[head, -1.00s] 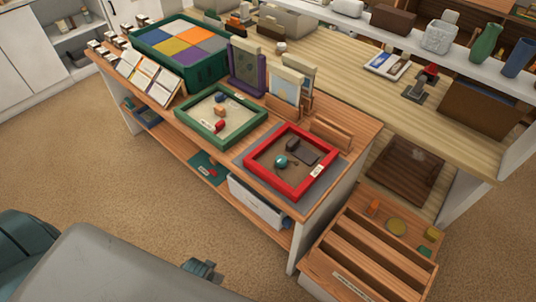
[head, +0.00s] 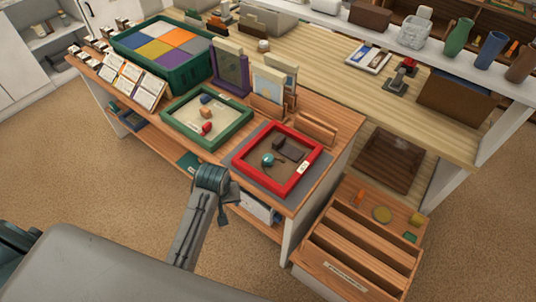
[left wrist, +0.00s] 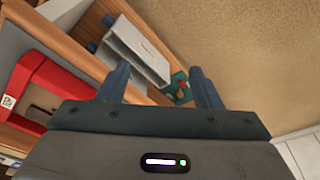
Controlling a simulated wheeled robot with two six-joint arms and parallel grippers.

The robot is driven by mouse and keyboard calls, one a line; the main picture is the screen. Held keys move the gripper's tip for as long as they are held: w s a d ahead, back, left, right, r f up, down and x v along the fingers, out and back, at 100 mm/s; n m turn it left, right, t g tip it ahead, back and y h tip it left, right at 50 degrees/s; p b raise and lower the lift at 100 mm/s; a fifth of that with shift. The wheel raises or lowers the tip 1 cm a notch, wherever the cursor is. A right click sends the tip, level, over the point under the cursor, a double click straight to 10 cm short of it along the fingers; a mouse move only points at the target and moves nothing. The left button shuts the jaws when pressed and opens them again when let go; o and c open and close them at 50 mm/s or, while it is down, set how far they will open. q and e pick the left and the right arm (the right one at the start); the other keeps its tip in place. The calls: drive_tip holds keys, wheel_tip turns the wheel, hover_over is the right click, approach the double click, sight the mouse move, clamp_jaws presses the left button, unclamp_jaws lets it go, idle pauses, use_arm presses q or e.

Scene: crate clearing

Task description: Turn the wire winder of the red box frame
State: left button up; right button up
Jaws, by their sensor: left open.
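The red box frame (head: 257,179) lies on a grey mat near the table's front right corner. Inside it are a small round teal piece (head: 267,159) and a dark block (head: 290,149); which part is the wire winder is too small to tell. My left gripper (head: 226,210) is in front of the table edge, left of and below the red frame, apart from it. In the left wrist view the red frame (left wrist: 52,84) is at the left, and my left gripper (left wrist: 161,88) is open and empty. My right gripper is not in view.
A green box frame (head: 180,132) stands left of the red one. A wooden holder (head: 317,128) stands behind it. A slatted wooden crate (head: 350,250) sits on the floor at the right. A white bin (left wrist: 137,45) is on the lower shelf. The carpet in front is free.

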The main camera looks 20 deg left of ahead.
use_arm(q)
drive_tip(key=w+d+r+n+g, duration=0.1)
drive_tip(key=w+d+r+n, duration=0.1)
drive_tip(key=w, duration=0.5)
drive_tip(key=w+d+r+n, duration=0.1)
drive_tip(key=w+d+n, duration=0.1)
drive_tip(key=w, duration=0.6)
drive_tip(key=n+g, duration=0.2)
drive_tip(key=n, duration=0.1)
approach(268, 157)
drive_tip(key=shift+t+h, duration=0.3)
drive_tip(key=f+p, duration=0.1)
drive_tip(key=f, duration=0.5)
drive_tip(key=f+p, duration=0.1)
drive_tip(key=f, duration=0.2)
drive_tip(key=shift+s+a+p, duration=0.35)
drive_tip(key=shift+s, duration=0.05)
drive_tip(key=c, duration=1)
